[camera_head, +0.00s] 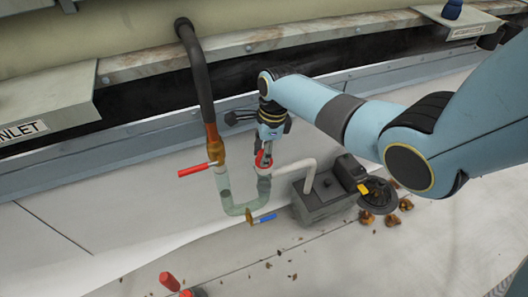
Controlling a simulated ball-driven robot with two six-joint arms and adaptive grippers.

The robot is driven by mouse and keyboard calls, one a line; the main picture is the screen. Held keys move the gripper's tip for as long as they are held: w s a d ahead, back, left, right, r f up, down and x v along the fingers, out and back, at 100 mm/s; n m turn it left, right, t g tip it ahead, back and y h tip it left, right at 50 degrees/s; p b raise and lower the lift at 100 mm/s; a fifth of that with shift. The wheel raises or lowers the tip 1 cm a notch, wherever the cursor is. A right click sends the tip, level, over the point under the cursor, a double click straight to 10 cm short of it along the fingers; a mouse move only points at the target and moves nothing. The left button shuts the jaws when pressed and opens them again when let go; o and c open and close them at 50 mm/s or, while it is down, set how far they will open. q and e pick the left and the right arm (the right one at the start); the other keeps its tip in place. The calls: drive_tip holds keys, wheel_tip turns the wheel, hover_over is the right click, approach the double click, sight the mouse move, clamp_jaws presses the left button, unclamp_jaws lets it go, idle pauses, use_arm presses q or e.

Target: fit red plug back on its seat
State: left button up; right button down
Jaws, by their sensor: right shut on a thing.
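My right gripper (267,147) points down at the middle of the picture and is shut on the red plug (263,161). The plug is partly hidden by the fingers. It is right at the top of the pipe's right-hand upright, where the seat (264,171) is. I cannot tell whether the plug sits fully down on it or just above. The pipe is a clear greenish U-shaped trap (236,208). My left gripper is not in view.
A red-handled valve (196,169) is on the copper-coloured fitting left of the plug, under a dark hose (197,75). A blue-handled valve (264,218) is below. A grey pump box (322,197) stands right, with brown leaves around. Red-topped items (170,281) are at the bottom.

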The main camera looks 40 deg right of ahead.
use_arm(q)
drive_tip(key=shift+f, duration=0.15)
use_arm(e)
drive_tip(key=shift+f, duration=0.35)
drive_tip(key=shift+c, duration=2.3)
unclamp_jaws()
drive_tip(key=shift+r, duration=0.1)
drive_tip(key=shift+r+p, duration=2.9)
drive_tip(key=shift+r, duration=0.1)
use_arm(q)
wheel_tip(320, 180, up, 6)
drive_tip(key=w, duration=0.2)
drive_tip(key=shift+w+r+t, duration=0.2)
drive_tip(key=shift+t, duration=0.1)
use_arm(e)
drive_tip(key=shift+f, duration=0.1)
